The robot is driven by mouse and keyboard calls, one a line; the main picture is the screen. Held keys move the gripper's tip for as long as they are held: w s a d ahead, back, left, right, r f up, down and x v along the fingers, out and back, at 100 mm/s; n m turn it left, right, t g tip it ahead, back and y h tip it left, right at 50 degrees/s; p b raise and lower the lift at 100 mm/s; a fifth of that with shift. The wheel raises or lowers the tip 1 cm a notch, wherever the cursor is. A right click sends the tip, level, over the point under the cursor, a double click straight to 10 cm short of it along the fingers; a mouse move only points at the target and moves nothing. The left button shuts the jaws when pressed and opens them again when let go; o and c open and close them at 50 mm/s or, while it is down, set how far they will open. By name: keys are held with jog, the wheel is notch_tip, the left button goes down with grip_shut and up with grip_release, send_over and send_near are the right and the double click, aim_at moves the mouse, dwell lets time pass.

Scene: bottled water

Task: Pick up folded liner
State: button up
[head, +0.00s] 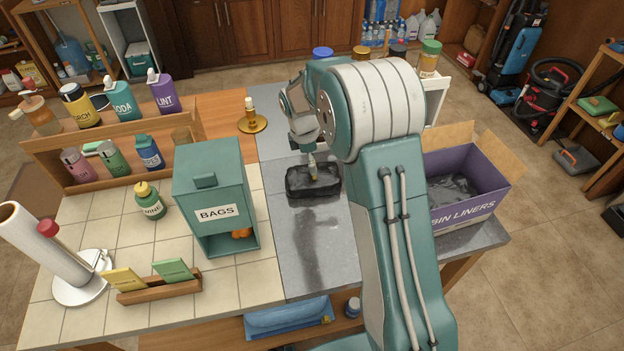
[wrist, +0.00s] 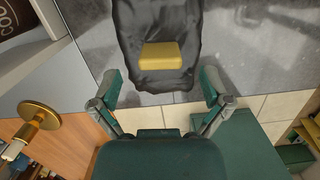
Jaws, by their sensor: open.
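The folded liner (head: 305,187) is a black, wrinkled bundle lying on the grey stone part of the counter. In the wrist view the liner (wrist: 158,24) lies at the top middle, with a yellow block or band (wrist: 161,55) on its upper face. My gripper (head: 312,165) is above the liner in the head view, partly hidden by my own arm. In the wrist view my gripper (wrist: 160,88) is open, its two fingers wide apart on either side, with nothing held between them. I cannot tell the exact height gap.
A purple bin liners box (head: 470,212) with open flaps and dark contents stands right of my arm. A green bags dispenser (head: 211,178) stands left of the liner. A brass stand (head: 252,124) is behind. Grey counter in front of the liner is clear.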

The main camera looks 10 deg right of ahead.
jog(key=f, duration=0.1)
jog(key=d+f, duration=0.1)
jog(key=shift+f, duration=0.35)
jog(key=shift+a, duration=0.15)
jog(key=shift+a, duration=0.15)
jog(key=c, duration=1.3)
jog(key=shift+c, duration=0.2)
jog(key=shift+r, duration=0.1)
